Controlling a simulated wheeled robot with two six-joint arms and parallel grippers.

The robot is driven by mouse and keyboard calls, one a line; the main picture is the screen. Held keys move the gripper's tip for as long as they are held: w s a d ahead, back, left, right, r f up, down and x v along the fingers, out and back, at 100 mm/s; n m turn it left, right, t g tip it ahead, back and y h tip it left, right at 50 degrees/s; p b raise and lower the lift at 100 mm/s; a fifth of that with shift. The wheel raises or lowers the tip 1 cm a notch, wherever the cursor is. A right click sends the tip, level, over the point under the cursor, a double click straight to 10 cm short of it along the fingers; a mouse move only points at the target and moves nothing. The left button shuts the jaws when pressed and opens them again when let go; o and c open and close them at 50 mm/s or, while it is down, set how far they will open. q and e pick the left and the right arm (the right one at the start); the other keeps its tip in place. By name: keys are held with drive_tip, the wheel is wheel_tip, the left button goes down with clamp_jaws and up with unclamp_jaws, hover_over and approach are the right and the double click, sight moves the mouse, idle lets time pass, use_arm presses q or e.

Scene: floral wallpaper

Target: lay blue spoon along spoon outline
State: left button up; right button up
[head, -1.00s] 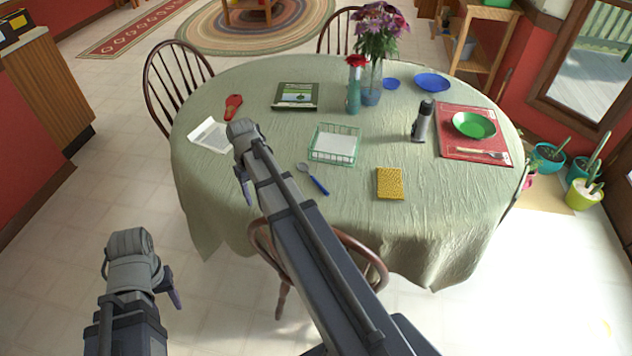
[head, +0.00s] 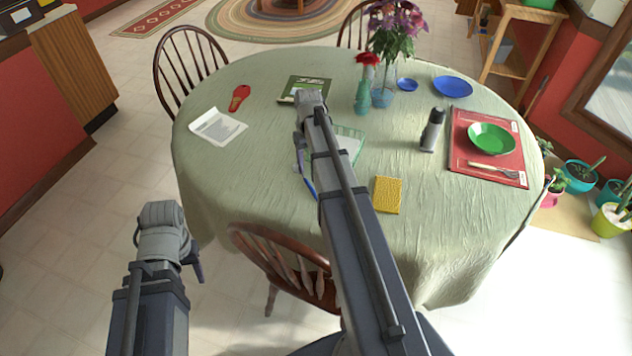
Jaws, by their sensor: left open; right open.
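The blue spoon (head: 309,187) lies on the tablecloth near the front of the table. Part of its handle shows; my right arm hides the rest. The red placemat (head: 462,141) lies at the right of the table, with a green plate (head: 491,138) and a fork (head: 493,170) on it. A small pale mark (head: 515,127) shows at its right side; I cannot tell whether it is the spoon outline. My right gripper (head: 300,150) is open above the table, over the spoon and wire basket in the picture. My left gripper (head: 192,262) is open, low at the left, away from the table.
A green wire basket (head: 357,134) is partly behind my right arm. A yellow sponge (head: 388,195), a grey bottle (head: 432,130) and flower vases (head: 362,99) stand or lie around it. A chair (head: 290,265) is at the front edge. Cloth between sponge and placemat is clear.

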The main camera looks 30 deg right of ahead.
sight(308, 182)
drive_tip(key=shift+a+f+b, duration=0.15)
drive_tip(key=shift+f+b, duration=0.35)
drive_tip(key=shift+b, duration=0.05)
drive_tip(key=shift+f+b, duration=0.75)
drive_tip(key=shift+f, duration=0.05)
drive_tip(key=shift+f, duration=0.1)
wheel_tip(308, 182, down, 5)
drive_tip(key=b, duration=0.5)
drive_tip(key=shift+a+f, duration=0.1)
drive_tip(key=shift+a, duration=0.05)
drive_tip(key=shift+c, duration=0.4)
clamp_jaws()
